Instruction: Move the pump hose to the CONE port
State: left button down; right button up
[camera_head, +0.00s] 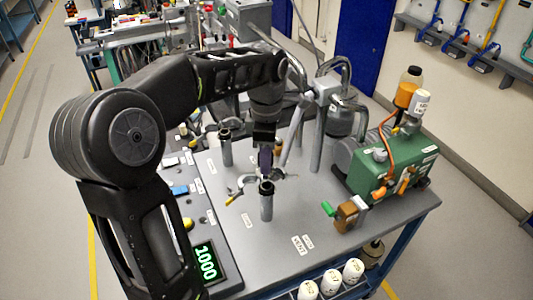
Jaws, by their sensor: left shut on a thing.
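My left gripper (266,165) points down just above an upright grey port (267,205) near the middle of the bench. It is shut on what looks like the end of the pump hose; the fingers and wrist hide most of that end. A slanted grey tube (292,138), apparently the hose, runs up and right from beside the fingers. Another upright port (226,150) stands farther back to the left. I cannot read which label says CONE. My right gripper is not in view.
A green pump (392,168) with an orange bottle (408,87) stands at the right. A valve with a green handle (345,212) is in front of it. Grey pipework (320,125) rises behind the gripper. The front bench surface is mostly clear.

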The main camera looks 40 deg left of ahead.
pick_arm(q)
jog(key=shift+f+b, duration=1.25)
jog(key=shift+f, duration=0.75)
jog(key=shift+d+f+b, duration=0.1)
jog(key=shift+f+b, duration=0.3)
jog(key=shift+f, duration=0.15)
jog(key=c, duration=0.9)
grip_release()
jog(key=shift+r, duration=0.1)
